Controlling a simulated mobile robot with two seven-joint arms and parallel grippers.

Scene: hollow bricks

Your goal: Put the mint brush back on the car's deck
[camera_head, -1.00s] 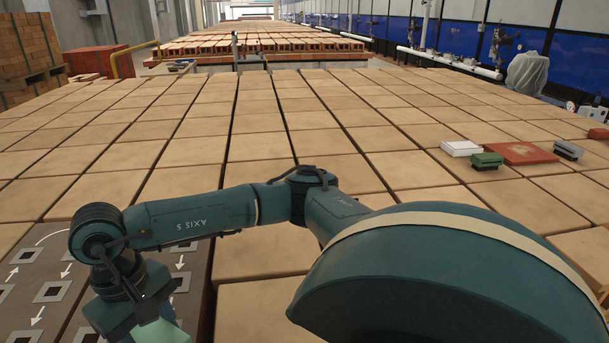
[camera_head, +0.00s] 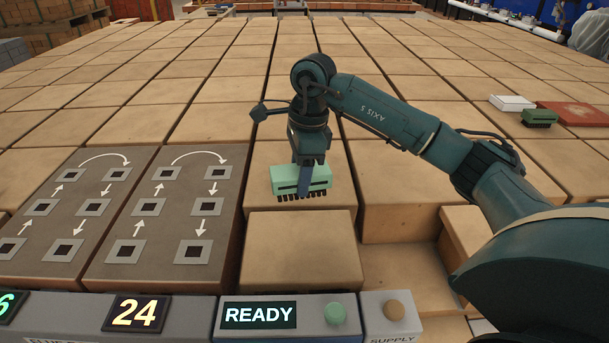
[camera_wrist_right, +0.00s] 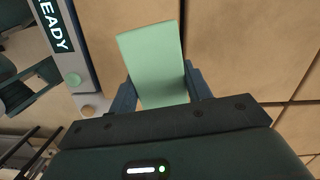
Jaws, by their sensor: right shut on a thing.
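The mint brush (camera_head: 287,181) is in the middle of the head view, bristles down, above the tan blocks just right of the grey arrow panels. I cannot tell whether its bristles touch the block below. My right gripper (camera_head: 304,188) comes down from above and is shut on the brush's body. In the right wrist view the mint brush (camera_wrist_right: 150,50) shows between the two blue fingers of the gripper (camera_wrist_right: 158,90). Tan block tops (camera_head: 300,240) make up a wide flat surface. I cannot tell which part is the car's deck. My left gripper is not in view.
Grey panels (camera_head: 133,252) with square holes and white arrows lie at the left. A console (camera_head: 210,315) with a READY display runs along the near edge. A white block (camera_head: 512,103), a dark green brush (camera_head: 539,118) and a red tile (camera_head: 580,114) lie at the right.

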